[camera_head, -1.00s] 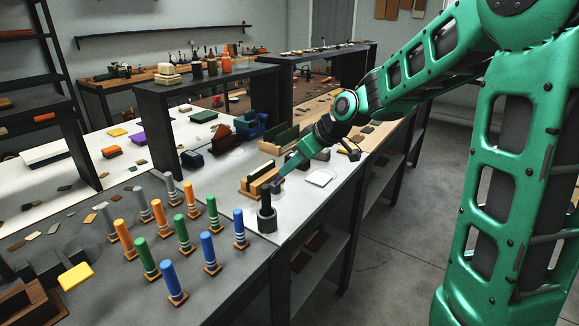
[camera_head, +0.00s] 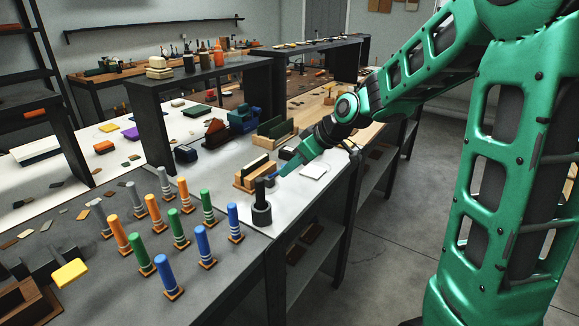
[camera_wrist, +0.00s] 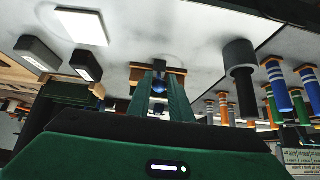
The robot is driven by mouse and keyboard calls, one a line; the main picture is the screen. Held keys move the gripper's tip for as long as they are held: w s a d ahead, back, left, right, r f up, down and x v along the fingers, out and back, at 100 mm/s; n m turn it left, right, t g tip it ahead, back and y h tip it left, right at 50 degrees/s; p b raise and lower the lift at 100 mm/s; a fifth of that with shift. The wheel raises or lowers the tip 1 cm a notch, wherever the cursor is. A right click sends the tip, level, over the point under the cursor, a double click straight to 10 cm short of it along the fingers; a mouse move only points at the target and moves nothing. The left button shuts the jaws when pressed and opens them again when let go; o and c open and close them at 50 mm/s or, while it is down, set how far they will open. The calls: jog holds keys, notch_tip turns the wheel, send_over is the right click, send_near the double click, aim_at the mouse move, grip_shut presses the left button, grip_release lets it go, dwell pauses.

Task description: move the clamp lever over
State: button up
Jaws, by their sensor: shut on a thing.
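My gripper (camera_head: 273,181) is low over the white bench top, beside a wooden block stand (camera_head: 242,181). In the wrist view, its two green fingers (camera_wrist: 160,88) are closed around a small dark blue rounded knob (camera_wrist: 160,85), which looks like the end of the clamp lever. A brown base (camera_wrist: 176,74) shows just behind the knob. The rest of the lever is hidden by the fingers, so its angle cannot be told.
A dark cylinder with an upright post (camera_head: 262,214) stands close to my gripper; it also shows in the wrist view (camera_wrist: 239,58). Several banded blue, green, orange and grey pegs (camera_head: 201,243) stand nearby. A white square plate (camera_head: 314,171) lies flat to the right.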

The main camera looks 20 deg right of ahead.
jog(key=shift+s+d+f, duration=0.4)
jog(key=shift+d+f, duration=0.25)
jog(key=shift+f, duration=0.2)
jog(key=shift+s+d+f, duration=0.15)
jog(key=shift+s+f, duration=0.05)
jog(key=shift+f, duration=0.35)
jog(key=shift+s+d+f, duration=0.1)
jog(key=shift+s+f, duration=0.05)
jog(key=shift+f, duration=0.5)
jog(key=shift+f, duration=0.25)
jog(key=shift+c, duration=0.2)
jog(key=o, duration=0.9)
jog(key=shift+a, duration=0.1)
